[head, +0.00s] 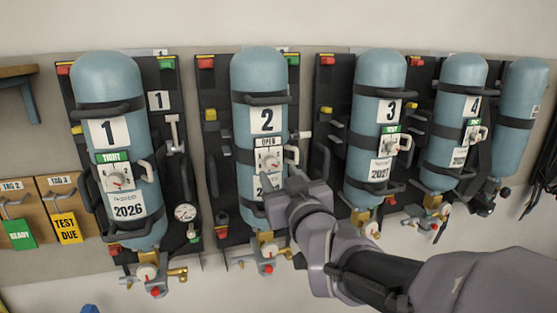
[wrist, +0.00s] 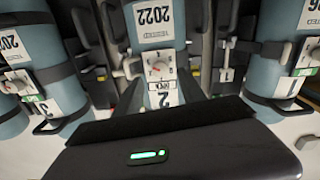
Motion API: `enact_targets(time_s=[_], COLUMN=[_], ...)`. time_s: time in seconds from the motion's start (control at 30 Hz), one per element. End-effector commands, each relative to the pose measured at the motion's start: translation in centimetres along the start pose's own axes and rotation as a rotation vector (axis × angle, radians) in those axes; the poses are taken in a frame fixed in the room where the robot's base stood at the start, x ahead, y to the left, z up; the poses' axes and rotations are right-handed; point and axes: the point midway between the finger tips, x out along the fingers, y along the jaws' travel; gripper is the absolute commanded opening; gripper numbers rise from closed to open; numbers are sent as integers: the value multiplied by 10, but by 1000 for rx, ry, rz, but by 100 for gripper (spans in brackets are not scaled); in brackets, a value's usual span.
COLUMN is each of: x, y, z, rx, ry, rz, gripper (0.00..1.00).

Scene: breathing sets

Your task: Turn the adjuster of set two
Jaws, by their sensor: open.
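Set two is a blue cylinder (head: 259,78) with a label "2" (head: 267,120), strapped upright to a dark backboard. Its adjuster, a small pale knob on a dial plate (head: 268,161), sits below a tag reading "OPEN" (head: 267,142). My gripper (head: 287,194) is open and empty, just below and right of the knob, covering part of the lower year label.
Set one (head: 108,75) stands left; set three (head: 379,75) and set four (head: 466,75) stand right, with another cylinder beyond. Valves and a gauge (head: 185,212) project nearby. Tags (head: 68,228) hang at far left. Open space lies in front of the wall.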

Motion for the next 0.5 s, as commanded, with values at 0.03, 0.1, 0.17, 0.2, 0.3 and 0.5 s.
enact_targets(time_s=[0.03, 0.1, 0.17, 0.2, 0.3, 0.5], x=[13, 29, 40, 45, 54, 58], y=[0, 0, 0, 0, 0, 0], z=[-2, -2, -2, -2, -1, 0], rx=[0, 0, 1, 1, 1, 1], ry=[-3, -3, -2, -2, -1, -1], rz=[-1, -1, -1, -1, 0, 0], gripper=[48, 48, 48, 48, 48, 48])
